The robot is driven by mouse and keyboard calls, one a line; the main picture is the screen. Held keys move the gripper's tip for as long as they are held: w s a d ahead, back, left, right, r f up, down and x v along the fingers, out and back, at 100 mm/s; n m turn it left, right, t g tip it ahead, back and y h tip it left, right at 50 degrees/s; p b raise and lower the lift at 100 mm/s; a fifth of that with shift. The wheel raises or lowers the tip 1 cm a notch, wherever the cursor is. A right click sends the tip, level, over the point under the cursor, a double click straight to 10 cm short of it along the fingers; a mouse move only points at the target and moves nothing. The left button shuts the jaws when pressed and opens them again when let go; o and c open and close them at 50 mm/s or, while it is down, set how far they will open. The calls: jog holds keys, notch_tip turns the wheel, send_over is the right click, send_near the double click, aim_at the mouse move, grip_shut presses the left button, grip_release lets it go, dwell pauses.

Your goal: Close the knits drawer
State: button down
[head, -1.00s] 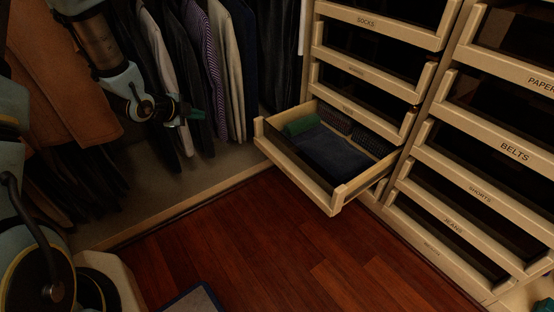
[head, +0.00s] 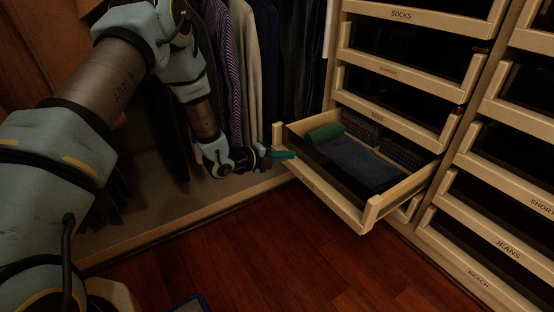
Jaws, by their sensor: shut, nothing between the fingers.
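An open drawer (head: 325,192) sticks out from the wooden drawer unit, below the drawer labelled TEES. Its own label is too dim to read. It holds a green folded item (head: 325,132), a dark blue folded garment (head: 358,163) and dark patterned items at the back. My gripper (head: 284,155) is shut and empty, its teal fingertips by the drawer's left front corner. I cannot tell whether they touch it.
Closed drawers, including SOCKS (head: 402,15) and JEANS (head: 508,249), fill the unit above and to the right. Hanging clothes (head: 245,70) are behind my arm. The wooden floor (head: 270,260) before the drawer is clear, with a mat edge (head: 190,302) at the bottom.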

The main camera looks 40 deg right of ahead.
aim_at(313, 150)
jog(key=x, duration=0.4)
jog(key=b+x, duration=0.1)
jog(key=x, duration=0.1)
jog(key=shift+r, duration=0.3)
jog(key=shift+d, duration=0.7)
